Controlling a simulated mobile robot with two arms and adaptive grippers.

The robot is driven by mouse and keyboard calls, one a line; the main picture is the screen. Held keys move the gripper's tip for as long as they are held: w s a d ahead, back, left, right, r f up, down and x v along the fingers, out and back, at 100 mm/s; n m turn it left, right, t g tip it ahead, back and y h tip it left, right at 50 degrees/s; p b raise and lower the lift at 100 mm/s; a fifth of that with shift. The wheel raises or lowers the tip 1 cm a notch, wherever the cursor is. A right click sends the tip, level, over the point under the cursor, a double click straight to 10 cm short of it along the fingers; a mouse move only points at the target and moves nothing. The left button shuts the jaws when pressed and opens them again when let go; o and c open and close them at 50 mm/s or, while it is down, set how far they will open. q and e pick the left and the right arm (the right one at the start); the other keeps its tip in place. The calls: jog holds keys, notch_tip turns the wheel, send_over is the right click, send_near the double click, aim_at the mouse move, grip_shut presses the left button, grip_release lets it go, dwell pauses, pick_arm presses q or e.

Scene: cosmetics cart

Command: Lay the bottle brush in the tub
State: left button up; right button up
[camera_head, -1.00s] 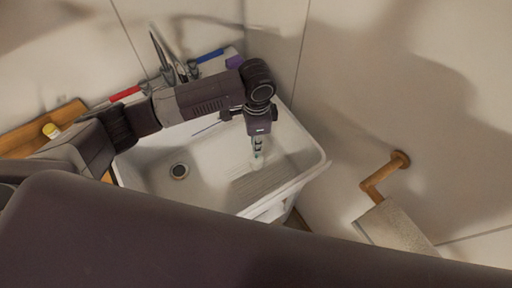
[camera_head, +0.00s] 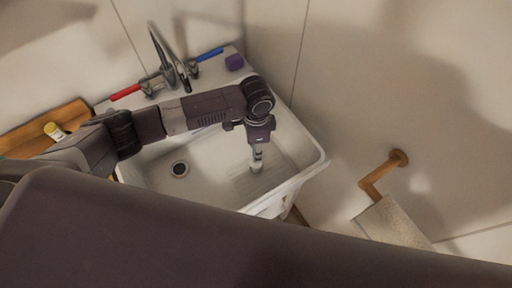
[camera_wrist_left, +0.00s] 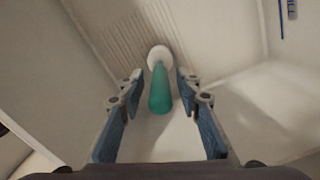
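The white tub (camera_head: 215,188) is a deep basin with a drain and a ribbed patch. My left gripper (camera_head: 257,155) reaches down into its right part. In the left wrist view, the bottle brush (camera_wrist_left: 160,92) has a green handle and a rounded white end. It lies between and beyond the fingertips of my left gripper (camera_wrist_left: 160,78), over the tub floor near the ribs. The fingers stand apart with gaps on both sides of the brush. Whether the brush rests fully on the floor is hard to tell. My right gripper is not in view.
A faucet (camera_head: 168,65) with a red handle (camera_head: 125,92) and a blue handle (camera_head: 210,54) stands at the back rim. A purple item (camera_head: 234,62) sits at the back corner. A wooden wall bracket (camera_head: 383,175) is at the right. The tub's left floor is clear.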

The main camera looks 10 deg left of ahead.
pick_arm(q)
jog(key=shift+r, duration=0.1)
notch_tip(320, 180, up, 11)
jog(key=shift+f+b, duration=0.1)
jog(key=shift+b, duration=1.15)
jog(key=shift+r, duration=0.7)
